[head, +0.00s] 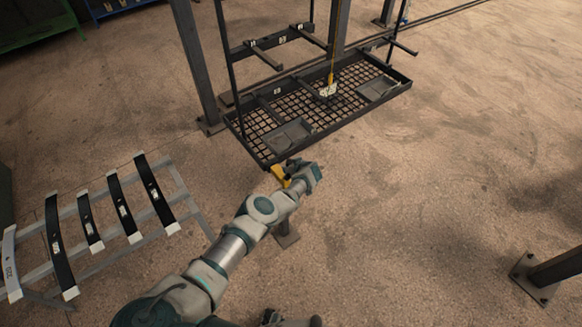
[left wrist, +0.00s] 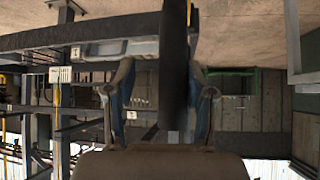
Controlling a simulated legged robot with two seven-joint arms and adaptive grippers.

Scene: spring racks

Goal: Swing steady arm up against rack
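The rack (head: 325,130) hangs low above the floor at the top middle of the head view, with a mesh base and dark uprights. A yellow piece (head: 280,176) shows at its near corner, partly hidden by my left gripper (head: 303,176); I cannot tell whether it belongs to the steady arm. In the left wrist view a dark upright bar (left wrist: 174,60), perhaps the steady arm, passes between the fingers of my left gripper (left wrist: 162,92). The fingers are apart, with a gap on the bar's left side; the bar is close to the right finger. My right gripper does not show clearly.
A pale stand (head: 190,203) with several dark leaf springs (head: 155,190) is at the left. A steel post (head: 195,65) stands beside the rack. Another post foot (head: 535,278) is at the lower right. The floor right of the rack is clear.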

